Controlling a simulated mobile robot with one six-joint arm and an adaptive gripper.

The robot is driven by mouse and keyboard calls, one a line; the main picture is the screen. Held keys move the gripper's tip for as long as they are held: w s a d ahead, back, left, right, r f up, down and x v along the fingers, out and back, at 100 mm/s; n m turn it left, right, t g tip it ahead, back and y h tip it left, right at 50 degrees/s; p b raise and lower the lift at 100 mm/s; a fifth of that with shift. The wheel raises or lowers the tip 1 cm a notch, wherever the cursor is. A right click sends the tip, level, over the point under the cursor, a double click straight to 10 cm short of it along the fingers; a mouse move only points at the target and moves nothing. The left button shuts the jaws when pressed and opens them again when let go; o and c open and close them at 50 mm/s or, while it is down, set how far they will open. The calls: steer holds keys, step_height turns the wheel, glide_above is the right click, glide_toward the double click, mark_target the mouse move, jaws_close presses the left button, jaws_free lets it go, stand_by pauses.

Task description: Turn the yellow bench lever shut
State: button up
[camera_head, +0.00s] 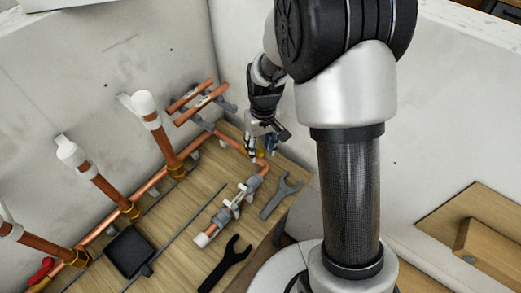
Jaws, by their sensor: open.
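My gripper (262,146) points down over the far right end of the bench (188,207), with its jaws open. A small yellow part (261,154), which looks like the yellow lever, shows right by the fingertips on the copper pipe. The gripper hides most of it, so I cannot tell its angle or whether the fingers touch it.
Copper risers with white caps (140,101) stand along the left wall on brass fittings. A red handle (42,269) is at lower left. A grey wrench (281,194), a black wrench (227,262) and a black tray (129,251) lie on the bench. Walls close off the back.

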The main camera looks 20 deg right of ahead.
steer(key=shift+f, duration=0.25)
steer(key=shift+c, duration=0.5)
jaws_close()
